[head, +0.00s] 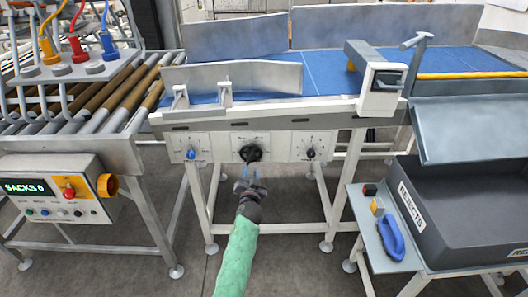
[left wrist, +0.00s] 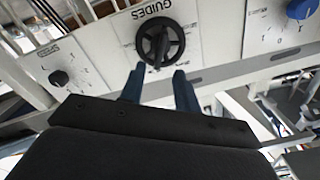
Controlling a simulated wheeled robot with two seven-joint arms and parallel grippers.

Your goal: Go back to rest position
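My left gripper (head: 250,178) reaches in from the bottom of the head view on a green-sleeved arm, just below the control panel of the conveyor. In the left wrist view its two blue fingers (left wrist: 158,86) stand apart with nothing between them. The black GUIDES knob (left wrist: 160,42) is just beyond the fingertips, and a small gap seems to separate them. The same knob shows in the head view (head: 250,153), above the gripper. My right gripper is not in either view.
A blue-belt conveyor (head: 325,72) with metal guide plates stands ahead. A roller conveyor with a SACKS control box (head: 55,190) is at left. A dark REJECTS bin (head: 455,215) and a side shelf with a blue-handled tool (head: 391,238) are at right. Open floor lies below the panel.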

